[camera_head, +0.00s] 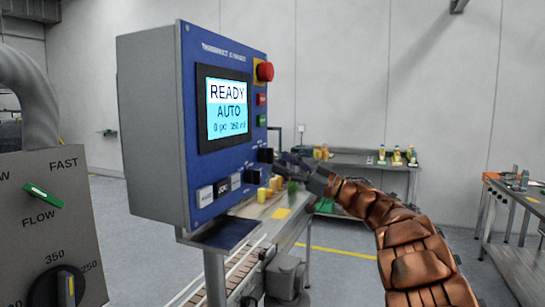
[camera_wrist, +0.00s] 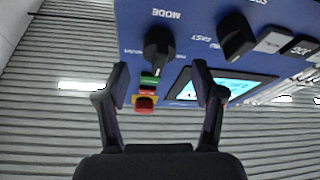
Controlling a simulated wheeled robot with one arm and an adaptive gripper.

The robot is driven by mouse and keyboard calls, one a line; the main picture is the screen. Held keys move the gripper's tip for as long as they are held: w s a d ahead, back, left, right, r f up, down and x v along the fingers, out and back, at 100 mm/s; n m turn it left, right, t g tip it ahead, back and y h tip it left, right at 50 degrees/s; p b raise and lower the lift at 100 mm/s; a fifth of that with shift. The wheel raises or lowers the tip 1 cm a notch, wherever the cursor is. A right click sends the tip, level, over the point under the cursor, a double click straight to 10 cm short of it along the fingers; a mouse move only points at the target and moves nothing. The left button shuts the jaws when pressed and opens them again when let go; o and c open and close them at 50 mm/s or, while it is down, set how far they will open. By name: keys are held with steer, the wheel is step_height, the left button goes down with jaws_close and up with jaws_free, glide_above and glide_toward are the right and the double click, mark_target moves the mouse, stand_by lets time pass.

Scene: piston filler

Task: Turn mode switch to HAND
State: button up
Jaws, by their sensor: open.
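The mode switch (camera_wrist: 158,48) is a black knob beside the MODE lettering, which appears upside down in the wrist view. In the head view the switch (camera_head: 265,155) is on the right side of the blue panel face, below the green button. The panel screen (camera_head: 227,108) reads READY and AUTO. My gripper (camera_wrist: 160,68) is open, its dark fingers either side of the knob in the wrist picture; I see no contact and cannot tell the depth. In the head view my gripper (camera_head: 287,163) is close to the panel's right edge.
A second black knob (camera_wrist: 235,37) sits close to the mode switch. A red emergency stop (camera_head: 264,71) and red and green buttons are above it. The grey box with a FLOW selector (camera_head: 43,196) stands at left. A conveyor (camera_head: 230,276) runs below the panel.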

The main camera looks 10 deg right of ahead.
mark_target(271, 157)
steer(key=x, duration=0.4)
steer(key=shift+p, duration=0.35)
steer(key=c, duration=1.1)
steer(key=shift+c, duration=0.2)
